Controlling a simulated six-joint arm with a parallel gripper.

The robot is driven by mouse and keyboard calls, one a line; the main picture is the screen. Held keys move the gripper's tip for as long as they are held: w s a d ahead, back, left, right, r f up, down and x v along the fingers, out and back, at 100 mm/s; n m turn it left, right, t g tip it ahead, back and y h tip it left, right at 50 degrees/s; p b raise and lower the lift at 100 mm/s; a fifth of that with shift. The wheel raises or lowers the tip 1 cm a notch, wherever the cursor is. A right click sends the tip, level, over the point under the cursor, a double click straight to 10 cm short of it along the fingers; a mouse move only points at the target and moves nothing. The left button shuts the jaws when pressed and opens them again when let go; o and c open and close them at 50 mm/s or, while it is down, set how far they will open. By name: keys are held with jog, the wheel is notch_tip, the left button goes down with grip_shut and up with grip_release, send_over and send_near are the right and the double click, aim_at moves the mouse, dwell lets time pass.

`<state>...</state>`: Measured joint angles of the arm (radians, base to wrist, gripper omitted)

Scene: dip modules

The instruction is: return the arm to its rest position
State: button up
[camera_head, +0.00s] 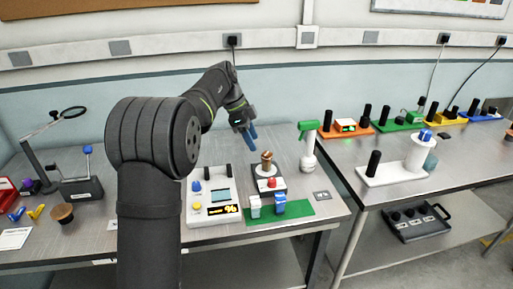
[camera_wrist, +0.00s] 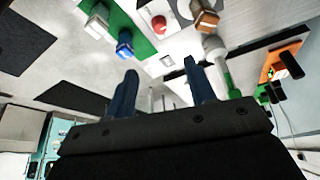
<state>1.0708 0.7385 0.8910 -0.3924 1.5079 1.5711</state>
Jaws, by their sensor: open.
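My gripper (camera_head: 252,141) hangs over the back part of the left grey workbench (camera_head: 225,150), its blue fingers pointing down. In the wrist view my gripper (camera_wrist: 160,66) shows two blue fingers standing apart with nothing between them. It is open and empty. My arm reaches forward from the front of the bench and bends down at the wrist. The gripper is behind the white panel device (camera_head: 212,197) and left of the green-topped spray bottle (camera_head: 307,146). It touches nothing that I can see.
A device with a red button (camera_head: 271,183) and a copper-coloured top stands near the middle. A green mat (camera_head: 290,213) holds two small modules. A magnifier stand (camera_head: 35,155) is at the left. Coloured stations line the right bench (camera_head: 440,170). Bench space around the gripper is clear.

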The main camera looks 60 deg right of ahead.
aim_at(272, 179)
jog(key=shift+r, duration=0.2)
jog(key=x, duration=1.7)
jog(key=shift+s+f, duration=0.1)
jog(key=shift+f, duration=0.05)
jog(key=n, duration=0.2)
jog(key=n+t+h, duration=0.1)
jog(key=n, duration=0.1)
jog(key=shift+s+n+h, duration=0.1)
jog(key=shift+n+h, duration=0.2)
jog(key=shift+n, duration=0.1)
jog(key=n+t, duration=0.1)
jog(key=n, duration=0.2)
jog(key=shift+a+h, duration=0.1)
jog(key=shift+h, duration=0.2)
jog(key=shift+s+n+t, duration=0.1)
jog(key=shift+n+t, duration=0.4)
jog(key=shift+n, duration=0.7)
jog(key=shift+s+n+t, duration=0.1)
jog(key=shift+n+t, duration=0.4)
jog(key=shift+n, duration=0.7)
jog(key=shift+n+t, duration=0.8)
jog(key=shift+n, duration=1.3)
